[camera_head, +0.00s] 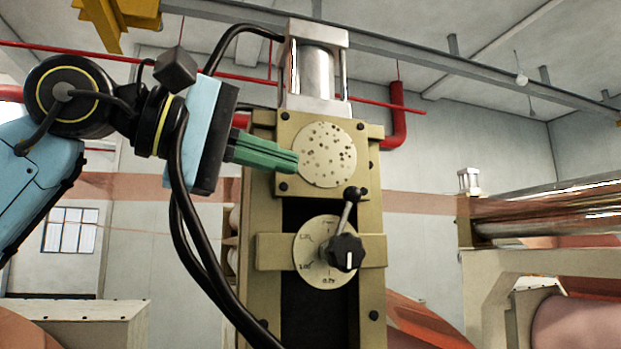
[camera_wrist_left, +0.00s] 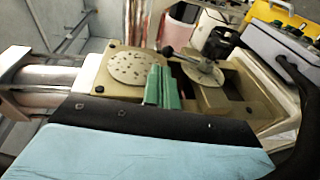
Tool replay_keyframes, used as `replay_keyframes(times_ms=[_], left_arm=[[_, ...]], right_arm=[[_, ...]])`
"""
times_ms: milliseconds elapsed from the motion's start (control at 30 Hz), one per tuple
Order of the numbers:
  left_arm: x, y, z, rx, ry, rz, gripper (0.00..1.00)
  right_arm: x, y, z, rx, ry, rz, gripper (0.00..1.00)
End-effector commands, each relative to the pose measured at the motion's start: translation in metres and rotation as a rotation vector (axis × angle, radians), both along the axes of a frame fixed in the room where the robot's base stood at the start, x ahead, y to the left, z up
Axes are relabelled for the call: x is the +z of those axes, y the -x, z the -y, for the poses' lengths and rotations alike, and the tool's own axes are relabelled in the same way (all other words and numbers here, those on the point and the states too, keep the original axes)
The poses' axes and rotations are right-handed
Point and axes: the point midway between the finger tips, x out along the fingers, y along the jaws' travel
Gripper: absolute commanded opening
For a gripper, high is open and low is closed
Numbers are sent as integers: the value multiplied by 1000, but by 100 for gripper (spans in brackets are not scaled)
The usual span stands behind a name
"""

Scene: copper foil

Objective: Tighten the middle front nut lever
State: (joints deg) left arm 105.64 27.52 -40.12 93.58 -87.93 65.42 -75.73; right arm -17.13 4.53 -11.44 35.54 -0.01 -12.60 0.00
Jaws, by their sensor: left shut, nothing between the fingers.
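The nut lever (camera_head: 350,211) is a short metal rod with a black ball end. It stands up, tilted slightly right, from a round marked dial (camera_head: 313,262) with a black knob (camera_head: 347,252) on the front of a tan machine housing. My left gripper (camera_head: 297,161) has green fingers. They are closed together and empty, in front of the upper perforated disc's left edge, above and left of the lever's ball. In the left wrist view the closed fingers (camera_wrist_left: 163,88) show beside the lever (camera_wrist_left: 178,53), apart from it. The right gripper is in neither view.
A perforated round disc (camera_head: 327,154) sits above the dial, under a metal cylinder (camera_head: 316,72). A dark slot lies around the dial plate. Copper foil (camera_head: 545,213) and rollers stand at the right. A black hose runs below my left wrist.

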Motion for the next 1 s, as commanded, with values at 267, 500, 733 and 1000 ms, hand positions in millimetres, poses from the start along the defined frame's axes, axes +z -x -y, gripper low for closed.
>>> replay_keyframes(times_ms=[267,500,733,1000], left_arm=[[13,24,-48,2,0,-1,0],[18,31,-62,0,-1,-2,0],[18,32,-62,0,-1,-2,0],[18,32,-61,-2,1,-4,0]], right_arm=[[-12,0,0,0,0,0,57],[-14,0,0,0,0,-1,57],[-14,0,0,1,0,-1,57],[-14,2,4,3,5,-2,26]])
